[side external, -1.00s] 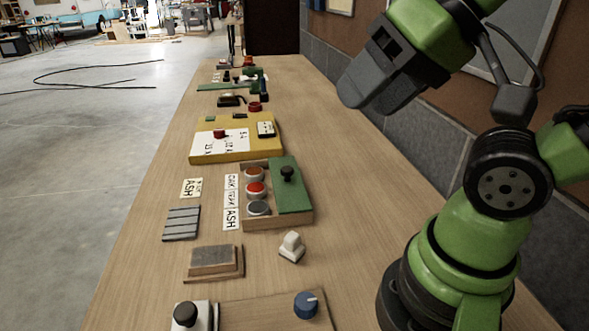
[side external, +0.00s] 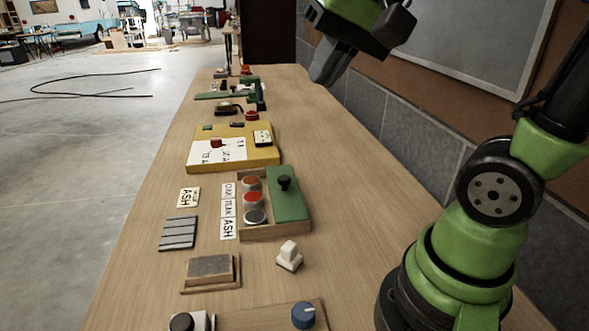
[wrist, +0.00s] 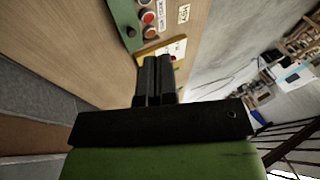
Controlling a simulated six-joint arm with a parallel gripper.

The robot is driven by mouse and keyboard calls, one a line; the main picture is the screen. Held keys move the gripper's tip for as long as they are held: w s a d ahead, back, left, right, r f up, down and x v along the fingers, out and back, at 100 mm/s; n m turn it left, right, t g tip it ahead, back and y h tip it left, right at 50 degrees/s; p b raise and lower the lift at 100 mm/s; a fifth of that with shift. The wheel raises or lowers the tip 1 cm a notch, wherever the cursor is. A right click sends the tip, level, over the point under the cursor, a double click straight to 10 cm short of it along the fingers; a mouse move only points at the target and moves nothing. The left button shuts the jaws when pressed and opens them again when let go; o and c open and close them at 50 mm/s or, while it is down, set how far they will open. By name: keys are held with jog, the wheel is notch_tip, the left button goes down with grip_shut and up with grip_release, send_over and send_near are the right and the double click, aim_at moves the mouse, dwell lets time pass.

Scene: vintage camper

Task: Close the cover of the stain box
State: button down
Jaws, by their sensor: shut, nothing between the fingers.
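The stain box (side external: 272,237) is a wooden tray on the bench with a green sliding cover (side external: 289,207) that has a black knob (side external: 284,183). The cover lies over the right part of the box. The left part is uncovered and shows a column of three round stain pots, orange-brown, red (side external: 253,199) and grey. In the wrist view the green cover (wrist: 124,20) is at the top, partly cut off by the frame. My gripper (side external: 322,80) is shut and empty, raised above the far right side of the bench, beyond the box and apart from it. Its closed fingers (wrist: 157,65) also show in the wrist view.
Labels (side external: 228,211) lie left of the box. A yellow board (side external: 265,158) lies beyond it. A white knobbed block (side external: 289,257), a wooden block (side external: 210,270) and a slatted grey piece (side external: 179,233) are nearer. The bench right of the box is clear, bordered by a wall.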

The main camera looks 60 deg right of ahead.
jog(key=w+d+f+m+g, duration=0.1)
jog(key=w+d+m+g, duration=0.15)
jog(key=w+d, duration=0.3)
jog(key=m+y, duration=0.1)
jog(key=m, duration=0.6)
send_over(290, 187)
jog(key=s+d, duration=0.3)
notch_tip(290, 187, down, 8)
jog(key=d+f+m+g+y, duration=0.2)
jog(key=d+f+m, duration=0.3)
jog(key=f, duration=0.4)
jog(key=shift+n+t, duration=0.25)
jog(key=shift+n, duration=0.2)
jog(key=x, duration=0.6)
jog(key=d+x, duration=0.1)
jog(key=x, duration=0.2)
jog(key=shift+f, duration=0.4)
jog(key=shift+w+a+r, duration=0.1)
jog(key=shift+w+a, duration=0.15)
jog(key=shift+a, duration=0.35)
jog(key=shift+w+a+r, duration=0.1)
jog(key=shift+w+a, duration=0.1)
jog(key=shift+a, duration=0.35)
jog(key=shift+w+a, duration=0.2)
jog(key=shift+a, duration=0.45)
